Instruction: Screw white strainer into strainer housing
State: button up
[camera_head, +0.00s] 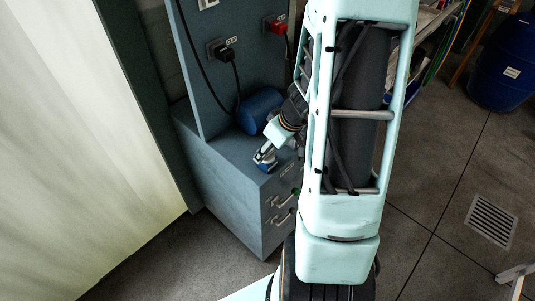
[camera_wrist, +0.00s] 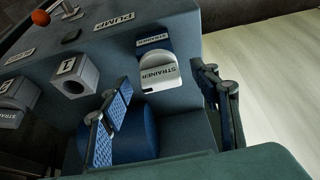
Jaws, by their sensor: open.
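The white strainer (camera_wrist: 160,84) shows in the wrist view as a pale, rounded piece marked STRAINER. It sits up against a blue part (camera_wrist: 148,47), which looks like the strainer housing, below a small label on the grey-blue panel. I cannot tell whether the strainer is seated in it. My gripper (camera_wrist: 162,100) is open, one finger to the left of the strainer and one to the right, and neither visibly touches it. In the head view my gripper (camera_head: 265,157) is over the cabinet top; the strainer cannot be made out there.
A blue cylinder (camera_wrist: 137,138) lies behind the left finger; it also shows in the head view (camera_head: 260,108). Grey block 1 (camera_wrist: 75,76), a PUMP label (camera_wrist: 114,20) and an orange knob (camera_wrist: 40,17) are to the left. The cabinet (camera_head: 232,198) has drawers with handles. Cables hang above.

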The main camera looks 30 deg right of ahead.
aim_at(267, 157)
jog(key=shift+x, duration=1.65)
jog(key=c, duration=1.5)
jog(key=shift+b, duration=0.45)
jog(key=shift+m+h+b, duration=0.3)
jog(key=shift+m+b, duration=0.25)
jog(key=shift+m, duration=0.15)
